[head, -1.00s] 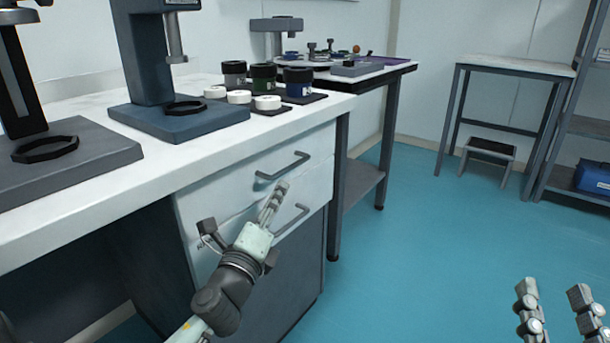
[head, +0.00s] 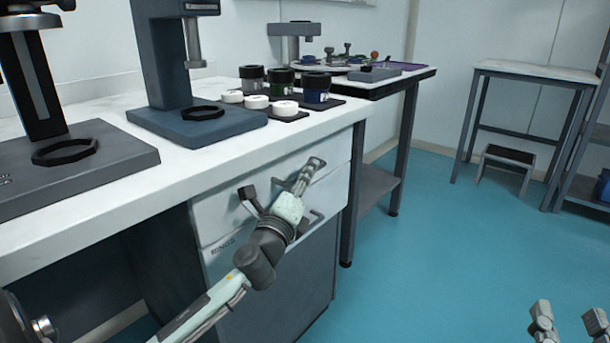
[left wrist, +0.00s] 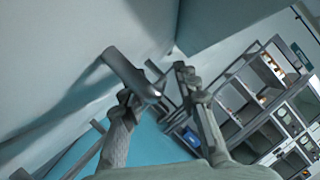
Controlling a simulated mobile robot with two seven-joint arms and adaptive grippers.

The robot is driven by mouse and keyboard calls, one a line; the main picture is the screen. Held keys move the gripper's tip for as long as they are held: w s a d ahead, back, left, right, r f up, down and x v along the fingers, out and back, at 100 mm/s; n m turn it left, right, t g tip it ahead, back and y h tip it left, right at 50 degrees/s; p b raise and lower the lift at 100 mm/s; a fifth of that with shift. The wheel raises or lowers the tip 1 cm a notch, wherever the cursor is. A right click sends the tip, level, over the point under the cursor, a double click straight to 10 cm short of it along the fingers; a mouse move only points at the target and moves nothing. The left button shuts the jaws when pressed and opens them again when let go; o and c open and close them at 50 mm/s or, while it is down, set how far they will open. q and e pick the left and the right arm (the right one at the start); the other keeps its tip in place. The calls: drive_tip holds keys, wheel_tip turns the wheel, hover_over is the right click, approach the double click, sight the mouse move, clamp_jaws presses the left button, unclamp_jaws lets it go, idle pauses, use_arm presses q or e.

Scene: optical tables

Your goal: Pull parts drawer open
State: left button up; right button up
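A white upper drawer front (head: 225,208) and a white lower drawer front (head: 335,198) sit under the bench top, both apparently shut. The upper handle is largely hidden by my left gripper (head: 303,172) in the head view. The lower bar handle (head: 316,217) shows beside my wrist. The lower front has a partly hidden label ending in "INGS". In the left wrist view, a dark bar handle (left wrist: 130,74) reaches toward the gap between the open fingers of my left gripper (left wrist: 155,85); contact cannot be told. My right gripper (head: 570,318) is open and empty over the floor.
The bench top (head: 230,155) holds a blue stand (head: 195,128), another dark stand (head: 80,160), white-lidded pots (head: 257,103) and dark jars (head: 316,88). A second table (head: 400,78) stands beyond. The blue floor right of the drawers is clear.

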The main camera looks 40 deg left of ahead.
use_arm(q)
drive_tip(key=shift+c, duration=0.5)
clamp_jaws()
